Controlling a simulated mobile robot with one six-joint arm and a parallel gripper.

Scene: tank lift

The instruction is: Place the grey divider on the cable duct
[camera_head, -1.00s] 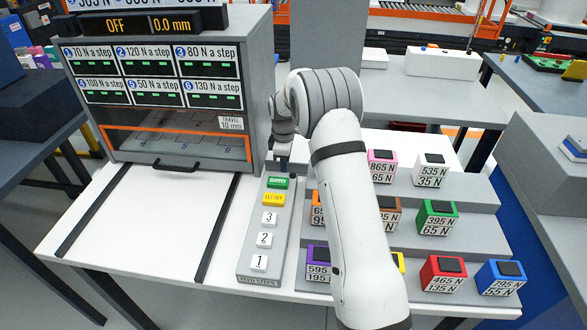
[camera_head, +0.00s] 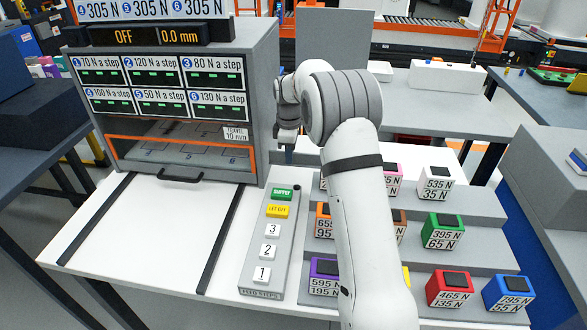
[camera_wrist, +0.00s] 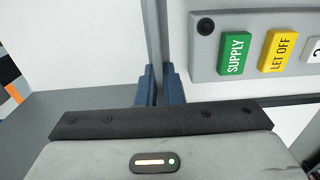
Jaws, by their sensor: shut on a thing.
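My gripper (camera_wrist: 158,88) shows its two dark blue fingers close together in the wrist view. They are shut on a thin grey strip, seen edge-on and running up the picture, which I take for the grey divider (camera_wrist: 156,35). In the head view my gripper (camera_head: 287,140) is beside the right wall of the grey cabinet, beyond the far end of the button panel. My arm hides much of what lies behind it there, and I cannot make out the held divider clearly. I cannot tell which thing is the cable duct.
The button panel (camera_head: 249,282) with SUPPLY and LET OFF lies close to the gripper. The grey cabinet (camera_head: 258,110) stands to its left. Grey steps with coloured blocks, such as the green block (camera_head: 443,222), are to the right. The white tabletop (camera_head: 150,225) before the cabinet is clear.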

